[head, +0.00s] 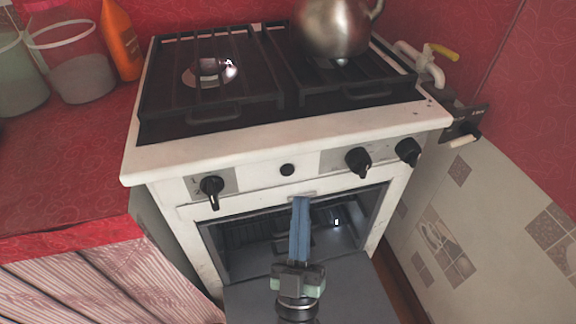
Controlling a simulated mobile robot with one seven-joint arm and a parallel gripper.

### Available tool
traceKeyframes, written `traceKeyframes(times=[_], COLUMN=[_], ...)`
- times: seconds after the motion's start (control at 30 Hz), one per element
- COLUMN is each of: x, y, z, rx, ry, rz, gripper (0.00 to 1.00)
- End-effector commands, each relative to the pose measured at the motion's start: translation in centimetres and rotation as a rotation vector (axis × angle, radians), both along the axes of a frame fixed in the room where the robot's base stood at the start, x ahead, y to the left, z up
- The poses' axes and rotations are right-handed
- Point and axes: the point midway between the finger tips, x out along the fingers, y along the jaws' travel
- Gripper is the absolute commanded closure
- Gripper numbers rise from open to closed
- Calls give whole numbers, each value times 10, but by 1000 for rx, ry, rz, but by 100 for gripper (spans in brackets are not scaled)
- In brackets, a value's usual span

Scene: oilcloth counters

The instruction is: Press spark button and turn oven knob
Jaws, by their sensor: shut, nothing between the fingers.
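The spark button (287,169) is a small round black button in the middle of the white stove's front panel. Black knobs flank it: a left knob (212,190), a right knob (358,160) and a far-right knob (408,151). I cannot tell which one is the oven knob. My gripper (301,200) reaches in from the bottom with its long blue fingers shut together and empty. In the picture its fingertips lie just below and slightly right of the button. They overlap the top edge of the oven opening; contact is unclear.
The oven door (350,292) hangs open below my gripper, with the dark oven interior (250,240) behind. A metal kettle (333,28) stands on the right rear of the stove. A red counter (75,150) with jars and an orange bottle (121,40) is at left. A tiled wall is at right.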

Motion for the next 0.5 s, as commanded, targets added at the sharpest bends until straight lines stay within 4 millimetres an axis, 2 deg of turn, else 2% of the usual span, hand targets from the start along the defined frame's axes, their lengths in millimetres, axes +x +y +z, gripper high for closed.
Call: traceKeyframes(times=[0.13, 0.4, 0.5], x=[-9, -9, -9], y=[-3, -3, -3], z=[0, 0, 0], rx=[0, 0, 0], ry=[1, -1, -1], rz=[0, 0, 0], gripper=[100, 100, 82])
